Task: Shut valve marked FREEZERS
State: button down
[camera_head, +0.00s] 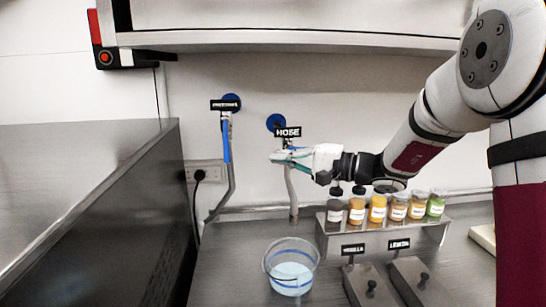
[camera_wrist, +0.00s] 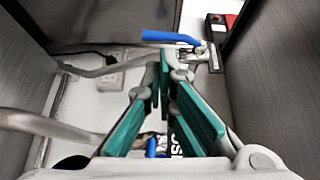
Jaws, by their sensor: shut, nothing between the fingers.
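The FREEZERS label (camera_head: 225,104) is on the wall left of centre in the head view. Below it, the valve's blue lever handle (camera_head: 226,140) hangs down along its pipe. In the wrist view this blue handle (camera_wrist: 172,37) lies beyond my fingertips, roughly parallel to the pipe, joined to a metal valve body (camera_wrist: 201,54). My gripper (camera_head: 276,156) is shut and empty, pointing left, right of that handle and apart from it. It is in front of the HOSE valve, just under the HOSE label (camera_head: 288,132), and hides much of that valve. My green-padded fingers (camera_wrist: 162,74) meet in the wrist view.
The HOSE pipe (camera_head: 292,195) runs down below my gripper. A steel cabinet (camera_head: 95,215) stands at the left, a shelf (camera_head: 290,41) overhead. Below are a clear tub (camera_head: 291,267) and a rack (camera_head: 385,230) of several jars. A red-and-black switch box (camera_head: 103,52) is at upper left.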

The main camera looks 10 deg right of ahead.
aim_at(226, 141)
jog(key=p+x, duration=0.2)
jog(key=x, duration=0.9)
jog(key=shift+w+a, duration=0.15)
jog(key=shift+a, duration=0.25)
